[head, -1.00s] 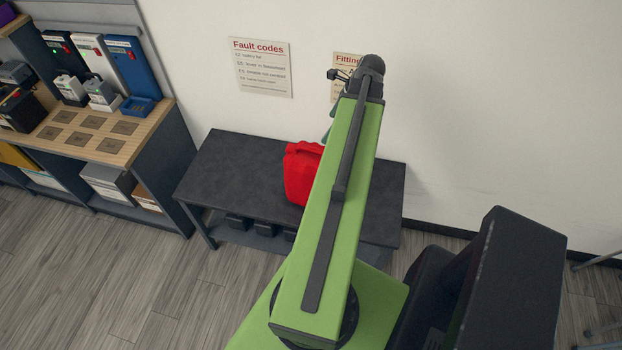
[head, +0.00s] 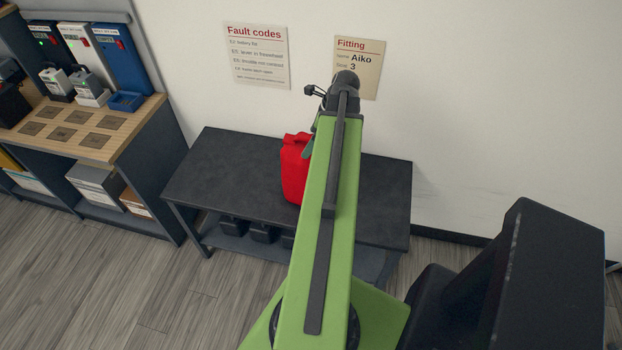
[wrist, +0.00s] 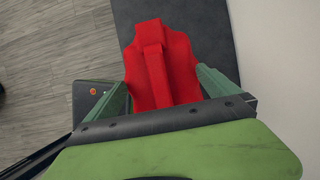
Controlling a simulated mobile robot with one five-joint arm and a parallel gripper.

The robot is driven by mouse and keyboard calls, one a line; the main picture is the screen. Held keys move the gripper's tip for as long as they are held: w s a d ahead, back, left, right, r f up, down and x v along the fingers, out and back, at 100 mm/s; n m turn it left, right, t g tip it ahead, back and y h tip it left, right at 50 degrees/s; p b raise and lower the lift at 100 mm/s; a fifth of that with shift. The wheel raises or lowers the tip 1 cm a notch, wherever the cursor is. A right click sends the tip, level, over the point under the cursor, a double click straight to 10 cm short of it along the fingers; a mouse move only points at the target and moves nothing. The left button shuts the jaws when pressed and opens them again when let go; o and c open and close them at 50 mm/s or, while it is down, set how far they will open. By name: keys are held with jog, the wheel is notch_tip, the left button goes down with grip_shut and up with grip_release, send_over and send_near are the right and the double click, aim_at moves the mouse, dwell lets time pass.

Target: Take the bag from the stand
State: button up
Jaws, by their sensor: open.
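The red bag (head: 294,172) stands upright on the dark stand (head: 225,170), near its middle, partly hidden behind my arm in the head view. In the wrist view the red bag (wrist: 154,50) fills the upper middle, with a raised strip along it. My gripper (wrist: 162,80) is open, with one green finger on each side of the bag's near end. I cannot tell whether either finger touches it. In the head view one green fingertip shows beside the bag's top; the rest is hidden by my arm.
A workbench (head: 125,130) with chargers and a blue tray (head: 126,101) stands to the left. Dark boxes (head: 262,232) sit on the stand's lower shelf. The wall with posters (head: 257,55) is close behind. The stand's left half is clear.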

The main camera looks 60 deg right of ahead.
jog(key=shift+f, duration=0.15)
jog(key=shift+c, duration=0.4)
jog(key=c, duration=1.6)
jog(key=shift+p, duration=0.3)
